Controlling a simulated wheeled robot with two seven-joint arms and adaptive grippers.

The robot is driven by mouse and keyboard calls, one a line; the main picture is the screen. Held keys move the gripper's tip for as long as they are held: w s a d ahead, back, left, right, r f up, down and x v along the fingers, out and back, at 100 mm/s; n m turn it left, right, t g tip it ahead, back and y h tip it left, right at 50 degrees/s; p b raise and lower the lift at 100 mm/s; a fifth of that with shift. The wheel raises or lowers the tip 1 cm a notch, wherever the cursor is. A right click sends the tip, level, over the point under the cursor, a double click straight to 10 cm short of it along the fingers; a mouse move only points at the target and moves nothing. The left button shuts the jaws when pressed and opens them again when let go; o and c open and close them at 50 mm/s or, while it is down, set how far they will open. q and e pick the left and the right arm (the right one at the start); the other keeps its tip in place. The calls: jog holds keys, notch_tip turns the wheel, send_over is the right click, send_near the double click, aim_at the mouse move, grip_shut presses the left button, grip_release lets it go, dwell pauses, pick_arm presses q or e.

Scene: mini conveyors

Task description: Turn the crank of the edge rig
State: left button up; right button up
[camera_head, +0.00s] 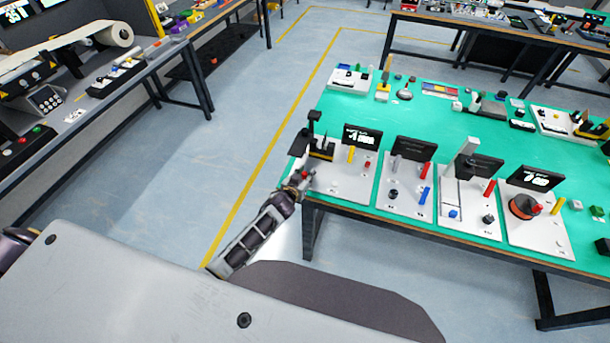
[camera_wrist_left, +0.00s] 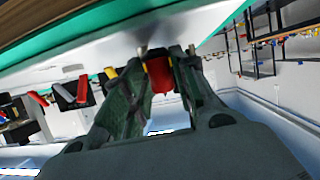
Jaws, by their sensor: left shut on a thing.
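The edge rig is the white board (camera_head: 345,186) at the near left corner of the green table. It carries a lit black display (camera_head: 362,137), a yellow lever (camera_head: 351,155) and a dark upright part (camera_head: 314,128). My left gripper (camera_head: 303,178) is at the board's left edge. In the left wrist view, my left gripper (camera_wrist_left: 161,70) is shut on the red crank handle (camera_wrist_left: 160,76) between its fingers. The crank's arm is mostly hidden by the fingers. My right gripper is out of view.
More white boards with displays, such as one with a blue lever (camera_head: 408,196), stand to the right along the green table (camera_head: 330,112). Grey benches (camera_head: 110,95) stand at the left. The floor (camera_head: 250,110) between is clear.

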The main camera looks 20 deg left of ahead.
pick_arm(q)
jog(key=shift+w+a+r, duration=0.2)
jog(key=shift+a, duration=0.1)
jog(key=shift+w+a+r+m+h, duration=0.15)
jog(key=shift+w+r+m+h, duration=0.15)
jog(key=shift+m+h, duration=0.2)
dwell(0.6)
jog(key=shift+w+m+g+h, duration=0.15)
jog(key=shift+m+h, duration=0.45)
jog(key=shift+h, duration=0.15)
jog(key=shift+w+m+g+h, duration=0.1)
jog(key=shift+m+g+h, duration=0.05)
jog(key=shift+m+h, duration=0.55)
jog(key=shift+c, duration=0.3)
jog(key=shift+w+a+m+g+h, duration=0.15)
jog(key=shift+m+g+h, duration=0.3)
jog(key=shift+h, duration=0.2)
jog(key=shift+w+f+m+g+h+b, duration=0.15)
jog(key=shift+m+g+h+b, duration=0.3)
jog(key=shift+m+h, duration=0.4)
jog(key=shift+w+a+m+h+b, duration=0.15)
jog(key=shift+a+m+h+b, duration=0.15)
jog(key=shift+m, duration=0.1)
